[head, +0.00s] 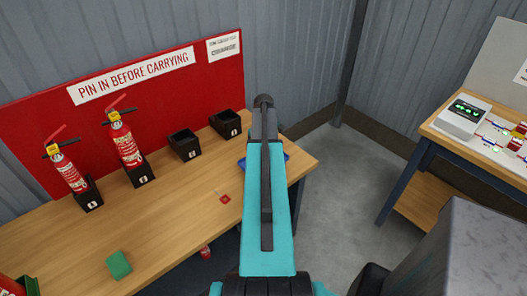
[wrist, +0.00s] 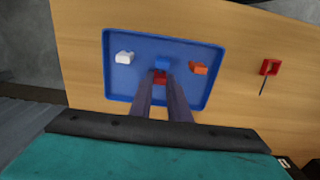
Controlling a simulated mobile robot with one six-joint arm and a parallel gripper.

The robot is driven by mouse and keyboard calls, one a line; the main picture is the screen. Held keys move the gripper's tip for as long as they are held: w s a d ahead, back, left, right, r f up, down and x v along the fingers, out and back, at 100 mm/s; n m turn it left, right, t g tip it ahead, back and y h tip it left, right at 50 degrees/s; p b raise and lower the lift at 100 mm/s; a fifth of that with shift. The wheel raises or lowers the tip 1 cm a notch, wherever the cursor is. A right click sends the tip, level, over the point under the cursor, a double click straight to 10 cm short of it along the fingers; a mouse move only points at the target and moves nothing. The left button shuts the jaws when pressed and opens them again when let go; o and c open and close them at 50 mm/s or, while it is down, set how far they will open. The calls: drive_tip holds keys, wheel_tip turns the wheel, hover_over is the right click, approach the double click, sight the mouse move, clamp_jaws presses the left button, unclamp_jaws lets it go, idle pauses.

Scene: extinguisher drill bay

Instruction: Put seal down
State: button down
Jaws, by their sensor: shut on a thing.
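In the wrist view, my gripper (wrist: 161,82) points down at a blue tray (wrist: 112,84), its two fingers shut on a small red seal (wrist: 160,77) between the tips. The seal appears over the tray; whether it touches the tray floor I cannot tell. A white piece (wrist: 125,57) lies to the left in the tray and an orange piece (wrist: 198,68) to the right. In the head view, my arm hides the gripper, the seal and most of the tray (head: 286,156).
A red piece with a thin pin (head: 225,199) lies on the wooden bench (head: 185,225) outside the tray. Two extinguishers (head: 126,146) stand in black holders at the left, beside two empty holders (head: 184,145). A green block (head: 118,265) lies near the front.

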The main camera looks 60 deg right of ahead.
drive_tip(key=shift+f, duration=0.2)
drive_tip(key=c, duration=1.7)
unclamp_jaws()
drive_tip(key=shift+o, duration=0.2)
drive_tip(key=shift+r, duration=0.25)
wheel_tip(320, 180, up, 12)
drive_tip(key=b, duration=0.3)
drive_tip(key=shift+b, duration=0.4)
